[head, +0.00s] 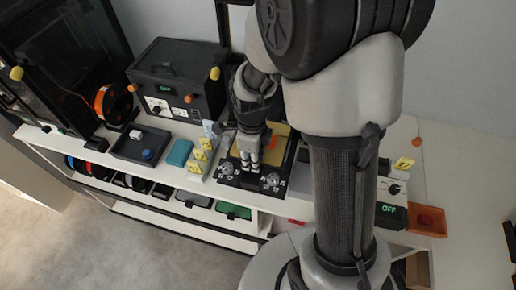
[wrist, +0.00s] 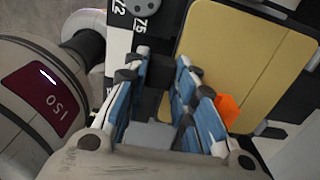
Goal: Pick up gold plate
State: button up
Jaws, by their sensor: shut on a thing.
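The gold plate (head: 278,130) lies flat on a black device with dials (head: 240,180) on the white bench. It fills the upper right of the wrist view (wrist: 240,60), with a dark edge around it. My gripper (head: 248,166) is down at the plate's left side. In the wrist view my gripper's blue-padded fingers (wrist: 163,70) are closed on a small dark block at the plate's left edge. The block seems joined to the plate, but the fingers hide the join. An orange piece (wrist: 228,108) shows beside the right finger, at the plate's lower edge.
Yellow number tags (head: 200,155), a teal box (head: 179,153) and a dark tray (head: 140,146) stand left of the device. A black box with knobs (head: 175,80) is behind them. An orange tray (head: 427,221) sits at the right. My arm hides part of the bench.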

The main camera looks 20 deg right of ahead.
grip_shut()
jog(key=shift+r, duration=0.1)
notch_tip(320, 180, up, 10)
jog(key=p, duration=0.3)
